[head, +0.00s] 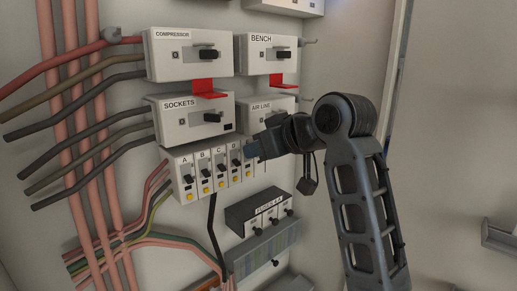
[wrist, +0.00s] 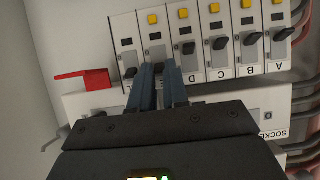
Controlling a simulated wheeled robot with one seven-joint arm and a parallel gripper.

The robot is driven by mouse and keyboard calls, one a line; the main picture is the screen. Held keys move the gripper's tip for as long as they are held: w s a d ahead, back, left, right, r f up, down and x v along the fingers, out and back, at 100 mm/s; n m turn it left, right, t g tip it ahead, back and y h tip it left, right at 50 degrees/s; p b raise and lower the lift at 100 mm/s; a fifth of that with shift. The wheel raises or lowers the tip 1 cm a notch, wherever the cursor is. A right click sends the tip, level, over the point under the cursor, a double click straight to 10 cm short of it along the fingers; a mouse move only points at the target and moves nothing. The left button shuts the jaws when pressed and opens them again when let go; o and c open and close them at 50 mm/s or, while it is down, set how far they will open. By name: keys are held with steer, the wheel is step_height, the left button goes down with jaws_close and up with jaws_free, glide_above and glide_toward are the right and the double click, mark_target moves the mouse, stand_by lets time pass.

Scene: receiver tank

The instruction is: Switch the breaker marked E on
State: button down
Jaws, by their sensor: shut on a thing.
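A row of small breakers runs below the SOCKETS box in the head view, with A, B, C and D readable from left to right. The wrist view shows the row upside down, with A (wrist: 279,50) at the right. Breaker E (wrist: 153,34), fifth from A, has a yellow square at its end. My gripper (wrist: 160,66), also in the head view (head: 250,151), is shut on the E lever. The fingers hide most of that lever and the E label, so its position is unclear. Breaker D (wrist: 184,28) stands right beside the fingers.
The SOCKETS (head: 193,119) and AIR LINE (head: 262,108) boxes sit just above the row. Red tabs (head: 208,87) stick out above them; one red piece (wrist: 83,79) is left of my fingers in the wrist view. A dark unit (head: 257,211) is below.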

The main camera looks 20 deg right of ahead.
steer(key=c, duration=1.4)
jaws_free()
steer(key=b+v, duration=0.1)
steer(key=v, duration=0.6)
steer(key=shift+s+r, duration=0.25)
steer(key=shift+s, duration=0.05)
steer(key=shift+d, duration=0.1)
